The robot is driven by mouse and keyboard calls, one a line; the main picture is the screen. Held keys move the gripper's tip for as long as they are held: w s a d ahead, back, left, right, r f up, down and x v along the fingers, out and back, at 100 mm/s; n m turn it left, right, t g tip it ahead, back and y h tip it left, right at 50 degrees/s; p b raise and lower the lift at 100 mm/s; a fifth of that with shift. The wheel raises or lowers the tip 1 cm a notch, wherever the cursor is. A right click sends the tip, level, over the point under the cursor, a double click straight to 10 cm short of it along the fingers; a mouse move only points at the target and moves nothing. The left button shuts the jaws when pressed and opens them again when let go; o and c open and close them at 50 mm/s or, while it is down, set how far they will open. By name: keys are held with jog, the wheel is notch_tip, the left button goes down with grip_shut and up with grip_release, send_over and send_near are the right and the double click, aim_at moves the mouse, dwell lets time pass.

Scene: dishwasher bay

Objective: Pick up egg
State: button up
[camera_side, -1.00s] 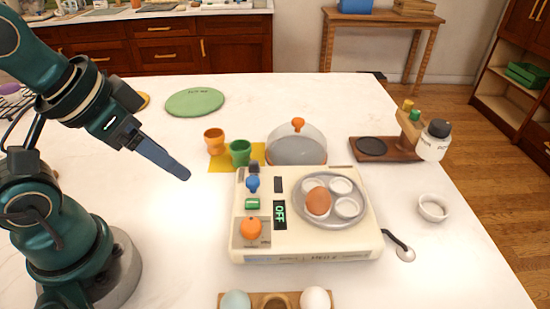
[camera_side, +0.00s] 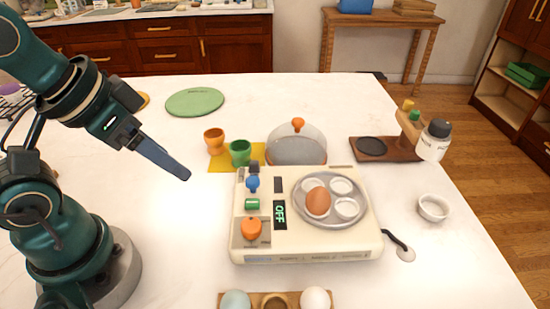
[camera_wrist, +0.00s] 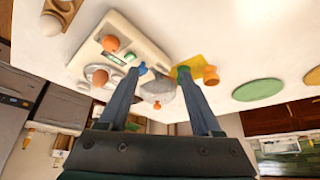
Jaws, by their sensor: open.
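A brown egg (camera_side: 318,201) sits upright in one cup of the round grey egg tray (camera_side: 327,222) on the cream egg cooker (camera_side: 307,254). In the wrist view the egg (camera_wrist: 100,76) shows left of my fingers. A pale blue egg (camera_side: 236,301) and a white egg (camera_side: 315,299) rest in a wooden holder (camera_side: 257,298) at the bottom edge of the side view. My gripper (camera_side: 187,177) is in the air left of the cooker, apart from every egg. In the wrist view my gripper (camera_wrist: 172,75) has its two fingers spread, with nothing held between them.
A clear dome lid (camera_side: 297,150) stands behind the cooker. An orange cup (camera_side: 214,141) and a green cup (camera_side: 240,153) stand on a yellow mat (camera_side: 219,164). A white bowl (camera_side: 433,208), a spoon (camera_side: 404,251) and a bottle (camera_side: 434,141) are at right.

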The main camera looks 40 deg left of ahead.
jog(key=o, duration=0.3)
jog(key=shift+o, duration=0.2)
